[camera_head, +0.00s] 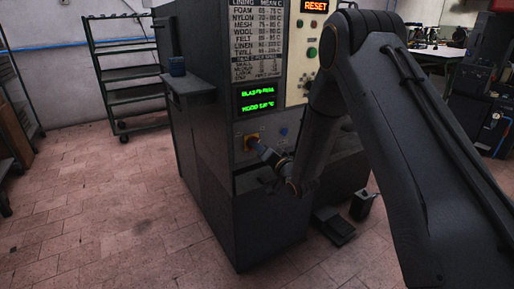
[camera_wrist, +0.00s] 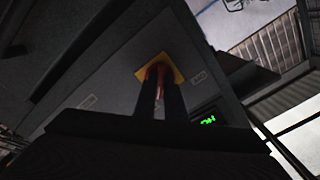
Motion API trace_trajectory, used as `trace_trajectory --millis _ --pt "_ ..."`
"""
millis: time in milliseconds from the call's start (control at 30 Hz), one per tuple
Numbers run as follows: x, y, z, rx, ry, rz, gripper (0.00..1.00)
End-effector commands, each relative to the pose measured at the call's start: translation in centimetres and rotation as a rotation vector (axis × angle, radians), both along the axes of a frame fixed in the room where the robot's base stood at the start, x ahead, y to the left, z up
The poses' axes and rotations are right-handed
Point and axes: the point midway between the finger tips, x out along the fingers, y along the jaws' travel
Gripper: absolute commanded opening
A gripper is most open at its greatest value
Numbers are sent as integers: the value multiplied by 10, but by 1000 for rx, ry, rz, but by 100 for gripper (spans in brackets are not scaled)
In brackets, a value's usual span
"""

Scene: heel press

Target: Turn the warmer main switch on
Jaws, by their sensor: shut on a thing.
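The warmer main switch (camera_head: 252,142) is on the front of the dark machine cabinet, low below the green display. It has a yellow-orange plate, which shows in the wrist view (camera_wrist: 173,69) with a red knob (camera_wrist: 157,68) at its middle. My gripper (camera_head: 261,146) reaches the switch from the lower right. In the wrist view its two dark fingers (camera_wrist: 159,85) are shut on the red knob, which shows between and just beyond the tips. The fingers hide most of the knob, so I cannot tell its turned position.
The machine cabinet (camera_head: 205,175) carries a green-lit display (camera_head: 257,98), a settings chart (camera_head: 256,40) and a lit RESET sign (camera_head: 315,6). A pedal (camera_head: 333,226) lies on the floor.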

Motion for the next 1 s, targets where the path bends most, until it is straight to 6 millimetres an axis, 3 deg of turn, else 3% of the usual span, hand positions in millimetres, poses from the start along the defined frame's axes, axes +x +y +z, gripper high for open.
trace_trajectory --millis 67,100,200,567,1000 --pt "1 -1 2 2 -2 -3 0" --pt "1 -1 1 2 -2 -3 17" --pt "1 -1 1 1 -2 -2 29" --pt "-5 -4 0 0 1 -2 29" --pt "-56 -41 1 1 -1 -4 29"
